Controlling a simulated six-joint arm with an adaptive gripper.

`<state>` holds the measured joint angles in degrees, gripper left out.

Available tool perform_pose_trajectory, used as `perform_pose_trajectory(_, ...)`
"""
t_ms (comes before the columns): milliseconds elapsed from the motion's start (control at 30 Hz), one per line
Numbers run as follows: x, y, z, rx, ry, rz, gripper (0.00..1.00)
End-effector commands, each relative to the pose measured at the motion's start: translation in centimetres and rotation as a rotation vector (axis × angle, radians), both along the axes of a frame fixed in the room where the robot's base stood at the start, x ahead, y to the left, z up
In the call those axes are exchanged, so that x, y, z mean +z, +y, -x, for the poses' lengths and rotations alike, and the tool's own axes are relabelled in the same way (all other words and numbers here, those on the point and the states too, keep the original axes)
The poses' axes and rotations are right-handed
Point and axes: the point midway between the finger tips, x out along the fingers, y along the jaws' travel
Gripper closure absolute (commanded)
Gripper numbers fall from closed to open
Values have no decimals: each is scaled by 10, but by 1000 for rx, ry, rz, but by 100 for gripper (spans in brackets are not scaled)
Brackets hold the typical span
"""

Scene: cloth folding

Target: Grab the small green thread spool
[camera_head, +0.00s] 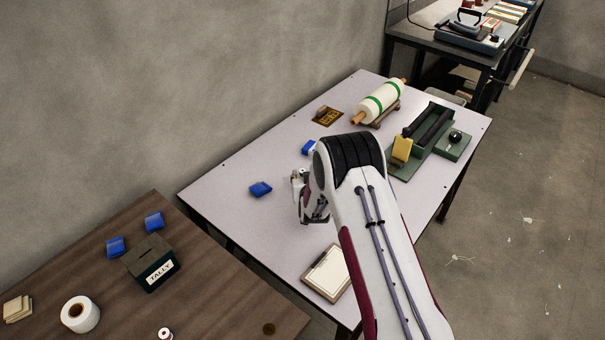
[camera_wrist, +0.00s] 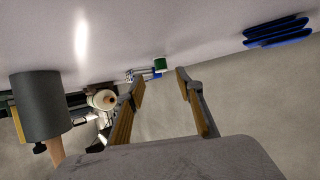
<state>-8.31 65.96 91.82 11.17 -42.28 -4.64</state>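A small dark green cylinder (camera_wrist: 160,64), which looks like the thread spool, shows in the wrist view beyond the gap between my fingertips. It appears at the far edge of the pale surface, and its distance is hard to judge. I cannot make it out in the head view. My gripper (camera_wrist: 160,76) is open and empty, its two fingers well apart. In the head view my gripper (camera_head: 302,188) is over the middle of the pale table (camera_head: 225,190), partly hidden by my arm.
Blue packets lie left of my gripper (camera_head: 260,189) and behind it (camera_head: 308,147). A green-banded roller (camera_head: 381,100) and a green tray (camera_head: 425,150) stand at the back. A clipboard (camera_head: 327,273) lies in front. A brown table (camera_head: 215,300) holds a tally box (camera_head: 150,262).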

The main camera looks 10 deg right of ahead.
Motion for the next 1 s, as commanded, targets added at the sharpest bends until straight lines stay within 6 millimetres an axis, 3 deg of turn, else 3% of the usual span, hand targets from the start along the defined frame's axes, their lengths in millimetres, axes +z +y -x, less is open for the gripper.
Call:
perform_pose_trajectory(500,-16,4,-30,0,-1,1,64)
perform_pose_trajectory(1000,-17,4,-32,0,0,0,64)
